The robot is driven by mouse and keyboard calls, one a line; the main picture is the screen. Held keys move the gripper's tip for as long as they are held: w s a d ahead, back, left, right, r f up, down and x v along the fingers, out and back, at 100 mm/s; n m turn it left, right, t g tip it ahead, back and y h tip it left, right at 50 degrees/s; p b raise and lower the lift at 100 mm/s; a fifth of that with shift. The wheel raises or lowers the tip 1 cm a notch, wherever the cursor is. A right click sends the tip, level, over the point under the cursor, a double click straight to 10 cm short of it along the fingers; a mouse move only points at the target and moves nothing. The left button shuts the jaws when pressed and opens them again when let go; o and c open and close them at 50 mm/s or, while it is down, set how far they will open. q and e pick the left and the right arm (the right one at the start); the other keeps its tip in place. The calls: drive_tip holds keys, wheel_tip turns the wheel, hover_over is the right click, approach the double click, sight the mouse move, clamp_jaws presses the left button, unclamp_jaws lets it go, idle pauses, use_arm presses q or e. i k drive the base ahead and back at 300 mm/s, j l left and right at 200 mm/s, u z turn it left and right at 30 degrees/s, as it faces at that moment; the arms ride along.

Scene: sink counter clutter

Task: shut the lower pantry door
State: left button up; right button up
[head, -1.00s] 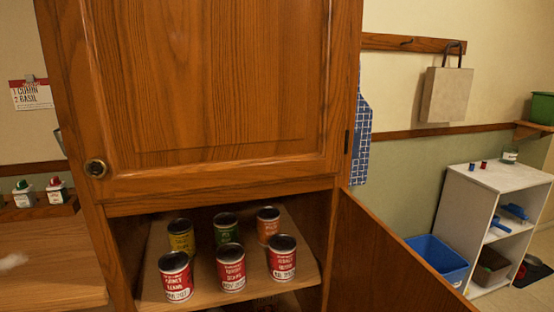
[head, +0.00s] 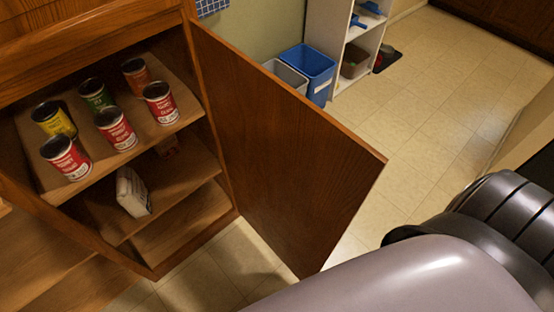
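The lower pantry door (head: 285,150) is a brown wooden panel. It stands wide open, hinged on the right side of the pantry opening and swung out over the floor. The lower pantry cabinet (head: 186,240) is open at the left, with cans on its upper shelf. A grey arm of mine comes in at the lower right, in front of the door's lower outer corner in the view; I cannot tell whether it touches the door. Neither gripper is in view.
Several cans, among them a red-labelled one (head: 116,129), stand on the upper shelf. A white carton (head: 132,192) sits on a lower shelf. A blue bin (head: 307,70), a grey bin (head: 285,75) and a white shelf unit (head: 344,50) stand behind the door. Tiled floor (head: 440,110) is clear at right.

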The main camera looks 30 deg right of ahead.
sight(299, 177)
drive_tip(key=l+u, duration=0.15)
drive_tip(key=l, duration=0.25)
drive_tip(key=k+l+u, duration=0.15)
drive_tip(key=l, duration=0.2)
drive_tip(key=l+u, duration=0.2)
drive_tip(key=l, duration=0.2)
drive_tip(key=k+l+u, duration=0.15)
drive_tip(key=l, duration=0.25)
drive_tip(key=k+l+u, duration=0.15)
drive_tip(key=l, duration=0.2)
